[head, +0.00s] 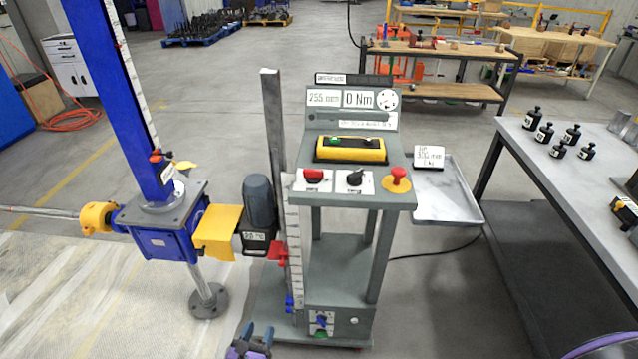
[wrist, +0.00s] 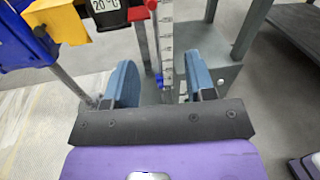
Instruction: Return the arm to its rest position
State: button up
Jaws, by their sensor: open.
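My gripper (head: 257,335) shows at the bottom edge of the head view, low in front of the grey control stand (head: 340,195). In the wrist view my gripper (wrist: 161,78) has its two blue fingers wide apart with nothing held between them. The stand's white scale (wrist: 166,45) and a small blue clamp (wrist: 159,80) show between and beyond the fingers. I cannot tell how far they are from the fingertips. Most of my arm is out of the head view.
A blue screw jack (head: 160,225) with a yellow guard (head: 217,228) and dark motor (head: 258,205) stands left of the stand. A grey tray (head: 445,195) juts out at right. A table (head: 560,190) with black weights is farther right. Open floor lies behind.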

jog(key=w+d+r+m+g+h, duration=0.35)
jog(key=w+r+m, duration=0.2)
jog(key=r, duration=0.55)
jog(key=w+d+r+m+g+h, duration=0.35)
jog(key=w+r+m+g, duration=0.2)
jog(key=r, duration=0.45)
jog(key=w+d+r+m+g+y, duration=0.1)
jog(key=w+d+r+m+g, duration=0.15)
jog(key=d+r+m, duration=0.45)
jog(key=w+d+r+m+g+y, duration=0.1)
jog(key=d+r+m+g+y, duration=0.15)
jog(key=d+r, duration=0.85)
jog(key=s+d+r+m+g+y, duration=0.1)
jog(key=s+d+r+m+y, duration=0.2)
jog(key=d+r, duration=0.45)
jog(key=s+d+r+m+g+y, duration=0.1)
jog(key=s+d+r+m, duration=0.4)
jog(key=r, duration=0.4)
jog(key=s+d+r+m+t+y, duration=0.1)
jog(key=s+d+r+m+t, duration=0.1)
jog(key=s, duration=0.6)
jog(key=s+d+r+m+t+y, duration=0.2)
jog(key=s+d+r+m, duration=0.2)
jog(key=s+d, duration=0.2)
jog(key=shift+s+d+r, duration=0.15)
jog(key=shift+s+d, duration=0.15)
jog(key=shift+s, duration=0.8)
jog(key=shift+y, duration=0.25)
